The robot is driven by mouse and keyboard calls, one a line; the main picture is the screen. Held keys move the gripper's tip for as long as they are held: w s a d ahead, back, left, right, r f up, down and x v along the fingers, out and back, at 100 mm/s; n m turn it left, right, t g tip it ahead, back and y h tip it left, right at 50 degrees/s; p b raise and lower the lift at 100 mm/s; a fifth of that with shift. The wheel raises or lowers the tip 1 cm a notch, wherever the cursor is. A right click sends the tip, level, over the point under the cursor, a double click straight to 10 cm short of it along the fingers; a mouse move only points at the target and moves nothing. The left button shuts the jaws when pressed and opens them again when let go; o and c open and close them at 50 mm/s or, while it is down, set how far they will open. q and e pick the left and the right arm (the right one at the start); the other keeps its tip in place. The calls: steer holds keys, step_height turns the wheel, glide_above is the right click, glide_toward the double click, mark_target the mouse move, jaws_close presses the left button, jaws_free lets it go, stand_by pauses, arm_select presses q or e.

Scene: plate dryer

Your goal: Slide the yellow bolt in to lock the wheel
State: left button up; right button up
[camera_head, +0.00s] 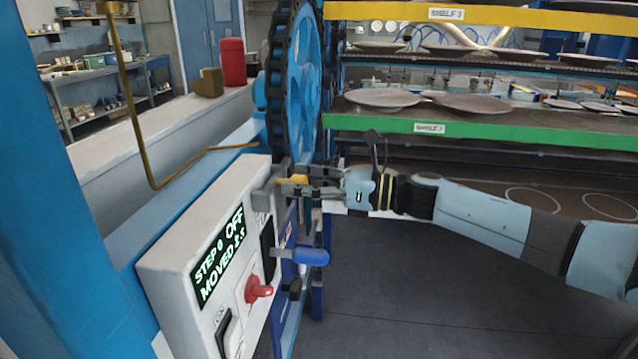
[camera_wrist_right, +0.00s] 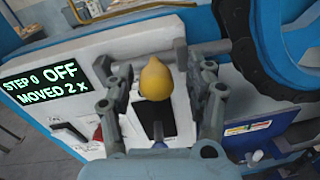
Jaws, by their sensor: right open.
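The yellow bolt's knob (camera_wrist_right: 156,79) stands on the white control panel in the right wrist view. A grey rod (camera_wrist_right: 208,48) runs from a block behind it toward the wheel's dark rim. I cannot tell whether the rod's end enters the wheel. The blue wheel (camera_head: 304,75) with its black toothed rim (camera_wrist_right: 252,62) stands beside the panel. My right gripper (camera_head: 287,180) is open at the panel's top corner, its fingers on either side of the yellow knob. I cannot see clear contact. In the head view the fingers partly hide the knob (camera_head: 297,179). My left gripper is not in view.
The panel (camera_head: 168,250) has a display reading OFF, a red knob (camera_head: 259,290), a rocker switch and a blue handle (camera_head: 311,256). A bent brass rod (camera_head: 137,125) rises at left. Shelves with plates (camera_head: 381,97) stand at right. Dark floor lies below my right arm.

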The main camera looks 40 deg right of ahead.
steer(key=v, duration=1.1)
steer(key=shift+s+d, duration=0.2)
steer(key=shift+d, duration=0.05)
steer(key=s+d+f+m+t+h+b, duration=0.15)
steer(key=f+m+h+b, duration=0.35)
steer(key=f, duration=0.8)
steer(key=s+f+m+h+b, duration=0.25)
steer(key=f+m, duration=0.55)
steer(key=f, duration=0.6)
steer(key=s+a+f+m+g+h+b, duration=0.15)
steer(key=s+f+m, duration=0.3)
steer(key=f, duration=0.45)
steer(key=s+a+f+m+g+h+b, duration=0.1)
steer(key=s+f+m+g+h+b, duration=0.25)
steer(key=f, duration=0.65)
steer(key=s+a+f+m+g, duration=0.3)
steer(key=s+f+m, duration=0.2)
steer(key=s, duration=0.4)
steer(key=s+a+f+m+g, duration=0.3)
steer(key=s+f+m, duration=0.3)
steer(key=s+m, duration=0.2)
steer(key=s+a+f+m+g+y, duration=0.1)
steer(key=s+a+f+m+g, duration=0.2)
steer(key=s+f+m, duration=0.3)
steer(key=s+m+g, duration=0.1)
steer(key=s, duration=0.4)
steer(key=shift+a+f, duration=0.2)
steer(key=shift+f, duration=0.05)
